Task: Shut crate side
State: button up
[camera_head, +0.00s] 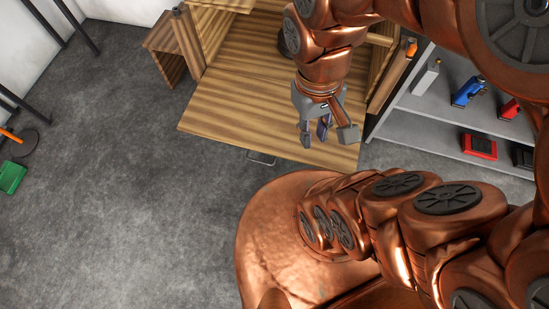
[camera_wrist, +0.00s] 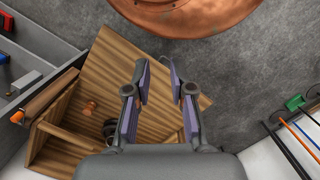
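A wooden crate (camera_head: 235,42) stands at the top of the head view with its front side (camera_head: 230,112) lowered outward like a flap. A small metal handle (camera_head: 262,158) shows at the flap's outer edge. In the wrist view the lowered side (camera_wrist: 112,65) lies left of and behind my fingers, and the crate's inside (camera_wrist: 65,140) is at lower left. My gripper (camera_head: 322,135) hangs over the right part of the lowered side, fingers down. In the wrist view my gripper (camera_wrist: 162,75) is open with nothing between the fingers. Whether it touches the panel I cannot tell.
A dark round object (camera_wrist: 109,128) and orange-brown items (camera_wrist: 89,105) are inside the crate. A grey shelf (camera_head: 425,105) with blue and red tools stands close on the right. A green item (camera_head: 12,177) lies by the left wall.

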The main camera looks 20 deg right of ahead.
aim_at(252, 112)
jog(key=z, duration=0.15)
jog(key=k, duration=1.15)
jog(key=u, duration=0.8)
